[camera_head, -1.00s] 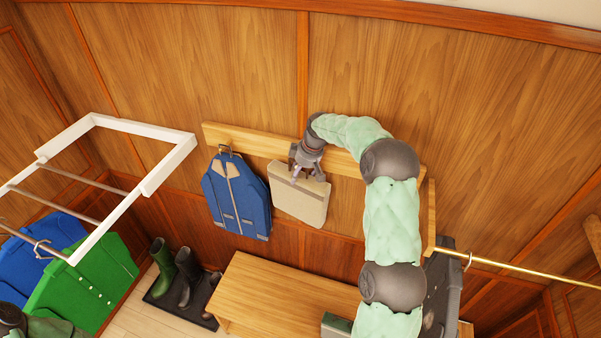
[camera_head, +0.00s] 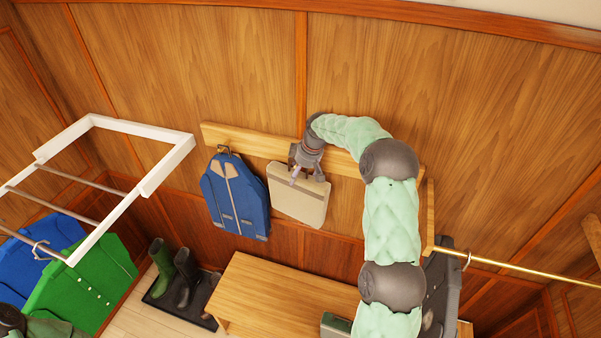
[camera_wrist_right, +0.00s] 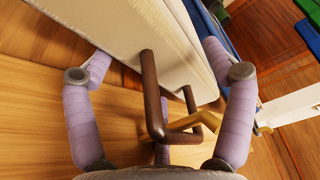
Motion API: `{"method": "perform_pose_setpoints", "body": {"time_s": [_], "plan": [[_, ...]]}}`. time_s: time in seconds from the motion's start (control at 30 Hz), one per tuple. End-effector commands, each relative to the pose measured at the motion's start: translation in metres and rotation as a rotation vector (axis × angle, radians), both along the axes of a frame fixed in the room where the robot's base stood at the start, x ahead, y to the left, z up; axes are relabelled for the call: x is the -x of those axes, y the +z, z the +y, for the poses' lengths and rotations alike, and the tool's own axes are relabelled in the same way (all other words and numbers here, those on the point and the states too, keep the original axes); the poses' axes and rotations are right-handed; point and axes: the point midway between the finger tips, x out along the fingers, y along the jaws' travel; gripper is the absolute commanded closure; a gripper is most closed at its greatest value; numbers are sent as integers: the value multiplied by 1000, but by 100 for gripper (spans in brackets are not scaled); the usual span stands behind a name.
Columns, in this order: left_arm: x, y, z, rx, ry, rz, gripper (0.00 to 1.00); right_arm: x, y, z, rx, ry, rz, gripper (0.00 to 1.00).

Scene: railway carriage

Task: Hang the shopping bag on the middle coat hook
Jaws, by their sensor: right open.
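The cream shopping bag (camera_head: 300,205) hangs flat against the wall below the wooden hook rail (camera_head: 258,144), right of the blue jacket. In the right wrist view its pale side (camera_wrist_right: 125,28) and brown looped handle (camera_wrist_right: 152,95) show. A brass hook (camera_wrist_right: 208,122) crosses at the bend of the handle; exactly how the handle sits on it is partly hidden. My right gripper (camera_head: 302,170) is at the top of the bag. In the wrist view its lilac fingers (camera_wrist_right: 158,60) are spread on either side of the handle, apart from it. My left gripper is not in view.
A blue jacket (camera_head: 236,195) hangs close left of the bag. A wooden bench (camera_head: 270,295) stands below, with boots (camera_head: 175,270) on a dark tray to its left. A white-framed rack (camera_head: 165,165) with green and blue garments is at left. A brass rail (camera_head: 530,266) is at right.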

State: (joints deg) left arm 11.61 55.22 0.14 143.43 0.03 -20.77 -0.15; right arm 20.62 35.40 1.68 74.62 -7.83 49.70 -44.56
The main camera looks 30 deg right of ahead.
Motion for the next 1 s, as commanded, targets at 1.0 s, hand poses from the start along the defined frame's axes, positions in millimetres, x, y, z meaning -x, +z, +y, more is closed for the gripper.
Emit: {"method": "perform_pose_setpoints", "body": {"time_s": [1.0], "plan": [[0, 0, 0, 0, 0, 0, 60, 32, 114, -15, 4, -2, -9, 4]]}}
